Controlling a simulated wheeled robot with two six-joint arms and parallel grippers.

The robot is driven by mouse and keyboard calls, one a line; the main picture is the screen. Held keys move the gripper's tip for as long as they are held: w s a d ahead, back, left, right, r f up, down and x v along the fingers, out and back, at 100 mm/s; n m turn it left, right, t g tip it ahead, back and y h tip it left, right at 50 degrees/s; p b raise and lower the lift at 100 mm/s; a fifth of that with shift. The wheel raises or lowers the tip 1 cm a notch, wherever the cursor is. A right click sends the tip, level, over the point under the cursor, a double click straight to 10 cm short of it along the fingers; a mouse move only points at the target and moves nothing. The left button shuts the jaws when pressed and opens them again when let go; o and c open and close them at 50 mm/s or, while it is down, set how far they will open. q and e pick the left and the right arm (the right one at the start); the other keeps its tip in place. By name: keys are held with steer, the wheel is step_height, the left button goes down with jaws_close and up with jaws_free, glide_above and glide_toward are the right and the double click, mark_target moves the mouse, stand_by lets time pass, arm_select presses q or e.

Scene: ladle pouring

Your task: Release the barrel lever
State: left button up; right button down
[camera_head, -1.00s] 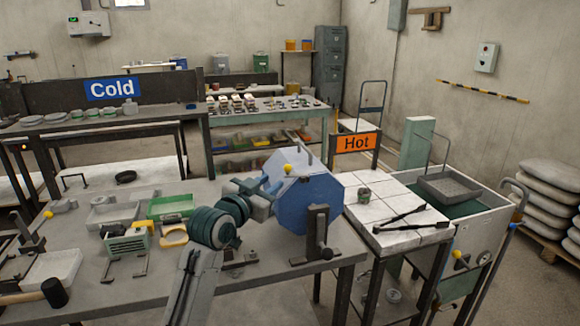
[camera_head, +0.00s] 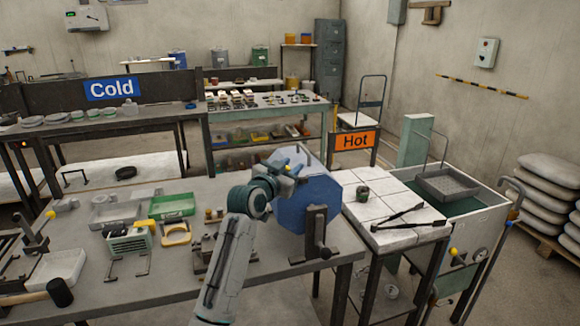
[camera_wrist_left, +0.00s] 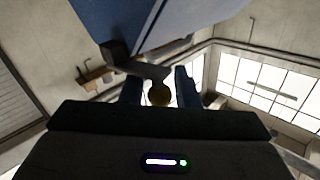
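The blue faceted barrel (camera_head: 312,205) stands on the workbench, held by a dark bracket (camera_head: 317,235). My left gripper (camera_head: 292,170) is at the barrel's upper left side. In the left wrist view, the barrel (camera_wrist_left: 135,20) fills the top left, and the dark lever (camera_wrist_left: 130,63) runs from it to a yellow knob (camera_wrist_left: 159,94). The knob appears between the two blue fingers of my left gripper (camera_wrist_left: 158,88), with a gap on each side. The fingers are apart. In the head view the gripper hides the knob. My right gripper is not in view.
A white-tiled table (camera_head: 385,235) with tongs and a small can (camera_head: 362,192) stands right of the barrel. An orange Hot sign (camera_head: 356,141) is behind it. Trays and a mallet (camera_head: 58,292) lie on the bench to the left.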

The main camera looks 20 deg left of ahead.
arm_select(q)
jaws_close()
steer(key=y+p, duration=0.1)
steer(key=n+p, duration=0.1)
steer(key=shift+s+d+r+y+p, duration=0.1)
steer(key=shift+s+r+y+p, duration=0.15)
steer(key=shift+y+p, duration=0.15)
steer(key=shift+s+f+n+y+p, duration=0.1)
steer(key=shift+f+n+y+p, duration=0.05)
steer(key=shift+n+y+p, duration=0.4)
steer(key=shift+s+f+n+y+p, duration=0.1)
steer(key=shift+f+n+y+p, duration=0.2)
steer(key=shift+y, duration=0.45)
steer(key=shift+r, duration=0.1)
jaws_free()
steer(key=shift+s, duration=0.1)
